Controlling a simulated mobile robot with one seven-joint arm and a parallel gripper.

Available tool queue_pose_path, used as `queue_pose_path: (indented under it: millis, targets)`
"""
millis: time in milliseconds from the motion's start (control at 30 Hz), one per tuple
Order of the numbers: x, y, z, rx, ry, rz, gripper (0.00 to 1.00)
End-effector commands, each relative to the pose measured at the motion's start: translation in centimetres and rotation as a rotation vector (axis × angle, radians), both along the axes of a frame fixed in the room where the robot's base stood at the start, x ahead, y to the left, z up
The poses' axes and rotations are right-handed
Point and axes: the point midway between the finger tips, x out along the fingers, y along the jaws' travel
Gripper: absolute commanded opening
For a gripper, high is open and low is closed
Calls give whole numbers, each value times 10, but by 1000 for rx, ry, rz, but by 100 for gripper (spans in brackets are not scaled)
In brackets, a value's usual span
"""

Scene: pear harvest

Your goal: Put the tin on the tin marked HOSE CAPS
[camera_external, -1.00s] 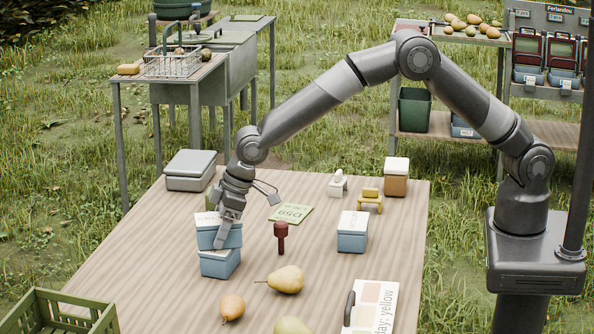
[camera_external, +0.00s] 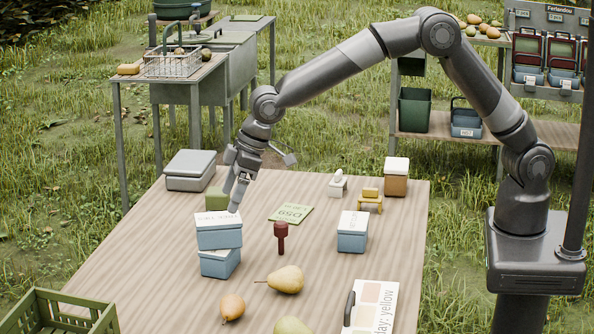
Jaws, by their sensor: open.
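Two blue tins with pale lids stand stacked at the left of the table. The upper tin (camera_external: 219,238) rests on the lower tin (camera_external: 219,265), slightly turned and shifted against it. The upper lid bears print too small to read surely, and the lower lid is covered. Another blue tin (camera_external: 352,239) with a white lid stands apart, right of the middle. I cannot read which tin says HOSE CAPS. My gripper (camera_external: 234,206) is open and empty, just above and behind the stack, clear of the upper tin.
A green block (camera_external: 216,199) and a grey box (camera_external: 190,170) stand behind the stack. A green crate (camera_external: 60,312) is front left.

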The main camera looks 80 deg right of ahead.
Motion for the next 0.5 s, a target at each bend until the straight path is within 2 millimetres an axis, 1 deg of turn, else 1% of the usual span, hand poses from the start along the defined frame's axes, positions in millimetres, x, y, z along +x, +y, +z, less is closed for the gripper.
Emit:
queue_pose_path:
  millis: [33, 167, 433, 500]
  targets:
    - [-3, -1, 9, 1, -3, 0, 84]
    - [-8, -3, 21, 0, 0, 0, 84]
    - [-11, -5, 27, 0, 1, -1, 84]
    - [-13, -9, 33, 1, -2, -5, 84]
